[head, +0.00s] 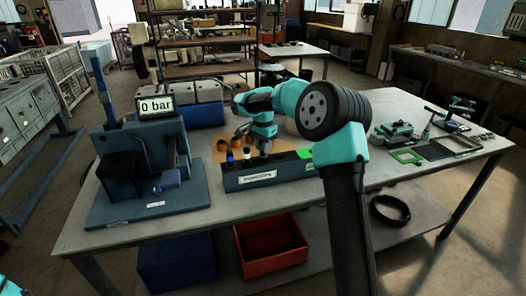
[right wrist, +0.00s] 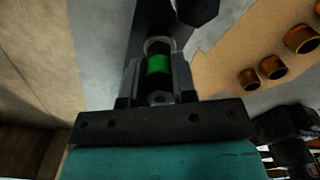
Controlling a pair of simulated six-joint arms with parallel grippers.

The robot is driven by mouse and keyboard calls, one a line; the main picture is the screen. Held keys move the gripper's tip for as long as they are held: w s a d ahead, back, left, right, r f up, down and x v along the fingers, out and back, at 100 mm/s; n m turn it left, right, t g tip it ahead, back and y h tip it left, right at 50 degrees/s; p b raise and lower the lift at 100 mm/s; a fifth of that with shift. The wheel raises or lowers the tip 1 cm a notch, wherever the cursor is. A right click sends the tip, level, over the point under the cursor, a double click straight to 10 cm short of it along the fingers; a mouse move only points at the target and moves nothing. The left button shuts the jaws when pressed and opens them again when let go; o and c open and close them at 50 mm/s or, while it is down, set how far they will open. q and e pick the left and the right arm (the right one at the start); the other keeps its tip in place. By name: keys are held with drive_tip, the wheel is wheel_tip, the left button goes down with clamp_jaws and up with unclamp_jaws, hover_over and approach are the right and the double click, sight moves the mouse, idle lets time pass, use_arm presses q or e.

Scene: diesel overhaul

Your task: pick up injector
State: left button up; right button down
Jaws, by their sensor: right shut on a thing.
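The dark injector rack (head: 250,180) with a white label stands at the front of the bench. An injector with a blue top (head: 230,157) and one with a pale top (head: 247,153) stand upright in its left part. My right gripper (head: 264,151) points down at the rack's middle, right of these two. In the right wrist view it is shut on an injector with a green band (right wrist: 158,65), its fingers on either side. The injector's lower part is hidden, so I cannot tell whether it is still seated in the rack. My left gripper is out of view.
A test stand with a "0 bar" display (head: 157,106) is at the left. Several copper-coloured cups (right wrist: 273,67) sit on a tan mat (right wrist: 228,60) behind the rack. Green-trimmed trays (head: 407,157) lie at the right. A red bin (head: 270,263) is below the bench.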

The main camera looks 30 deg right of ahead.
wheel_tip(320, 180, up, 16)
idle(0.3)
drive_tip(key=shift+f, duration=0.1)
drive_tip(key=c, duration=1.5)
unclamp_jaws()
drive_tip(key=shift+c, duration=0.2)
clamp_jaws()
